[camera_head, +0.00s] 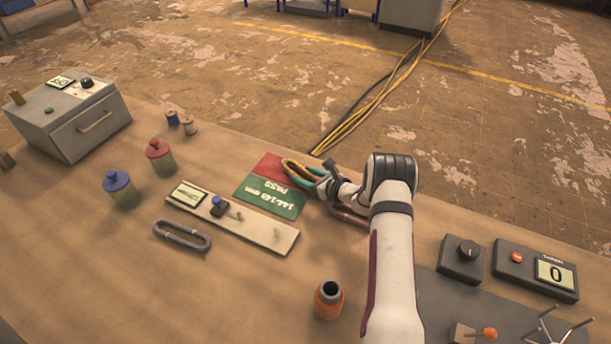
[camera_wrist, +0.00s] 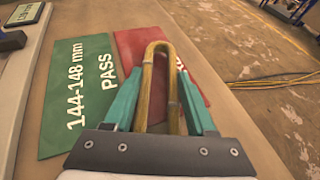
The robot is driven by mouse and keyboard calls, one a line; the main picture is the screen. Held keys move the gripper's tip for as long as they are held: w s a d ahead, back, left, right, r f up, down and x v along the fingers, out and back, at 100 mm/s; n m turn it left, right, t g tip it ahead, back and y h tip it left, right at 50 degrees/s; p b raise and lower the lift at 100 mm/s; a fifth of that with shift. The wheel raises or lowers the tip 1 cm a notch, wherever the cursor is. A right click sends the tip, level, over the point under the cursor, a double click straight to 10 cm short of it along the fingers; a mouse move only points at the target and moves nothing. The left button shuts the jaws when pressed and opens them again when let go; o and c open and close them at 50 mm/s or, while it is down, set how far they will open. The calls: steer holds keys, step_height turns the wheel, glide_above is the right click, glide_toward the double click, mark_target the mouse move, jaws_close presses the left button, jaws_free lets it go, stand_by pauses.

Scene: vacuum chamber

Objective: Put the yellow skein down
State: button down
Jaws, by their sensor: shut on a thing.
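The yellow skein (camera_wrist: 147,85) is a narrow loop standing out between the teal fingers of my gripper (camera_wrist: 160,112). My gripper is shut on it. In the head view the yellow skein (camera_head: 291,164) shows beside the fingers of my gripper (camera_head: 303,174), over the red card and the edge of the green card. The green card (camera_wrist: 84,85) reads "144-148 mm PASS". The red card (camera_wrist: 133,43) lies beside it, partly hidden by the skein and fingers. I cannot tell whether the skein touches the card.
A gauge board (camera_head: 262,233) with a small display lies left of my arm. A grey skein (camera_head: 182,235) lies on the table (camera_head: 150,290). A reddish skein (camera_head: 348,215) is partly hidden by my arm. Jars, spools and a drawer box (camera_head: 75,118) stand further left.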

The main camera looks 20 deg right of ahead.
steer(key=shift+f, duration=0.2)
steer(key=shift+c, duration=1.1)
jaws_free()
